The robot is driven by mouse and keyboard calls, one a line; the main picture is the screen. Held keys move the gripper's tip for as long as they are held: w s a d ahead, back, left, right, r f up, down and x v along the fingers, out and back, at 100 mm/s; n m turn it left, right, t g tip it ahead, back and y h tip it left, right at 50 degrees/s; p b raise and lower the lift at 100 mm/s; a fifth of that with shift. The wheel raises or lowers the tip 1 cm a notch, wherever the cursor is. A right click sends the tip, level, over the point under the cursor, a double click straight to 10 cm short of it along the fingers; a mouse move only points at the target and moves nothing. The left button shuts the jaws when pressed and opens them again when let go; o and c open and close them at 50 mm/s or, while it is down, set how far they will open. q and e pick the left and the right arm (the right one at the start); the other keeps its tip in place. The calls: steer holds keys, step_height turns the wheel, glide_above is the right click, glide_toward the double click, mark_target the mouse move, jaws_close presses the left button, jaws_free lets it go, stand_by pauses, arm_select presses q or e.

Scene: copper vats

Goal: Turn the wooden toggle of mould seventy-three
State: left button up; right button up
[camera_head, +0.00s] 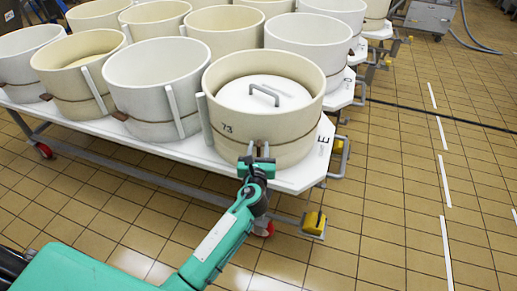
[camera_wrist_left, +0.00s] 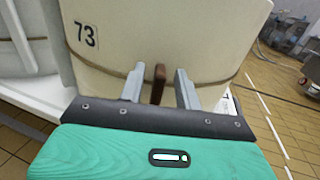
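Mould seventy-three (camera_head: 226,143) is a cream round tub with a white lid (camera_head: 265,98) inside, at the front right corner of a white table. Its number label shows in the left wrist view (camera_wrist_left: 85,34). The brown wooden toggle (camera_wrist_left: 158,83) stands upright on a cord around the mould. My left gripper (camera_wrist_left: 159,84) is open, with one finger on either side of the toggle and gaps between. In the head view my left gripper (camera_head: 257,150) is at the mould's front, and the toggle is mostly hidden there. My right gripper is not in view.
Other white and cream moulds (camera_head: 155,85) stand close by on the white table (camera_head: 300,178). A grey frame with a yellow-covered caster (camera_head: 314,222) is below its corner. The tiled floor (camera_head: 390,200) to the right is clear.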

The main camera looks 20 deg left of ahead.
arm_select(q)
jaws_close()
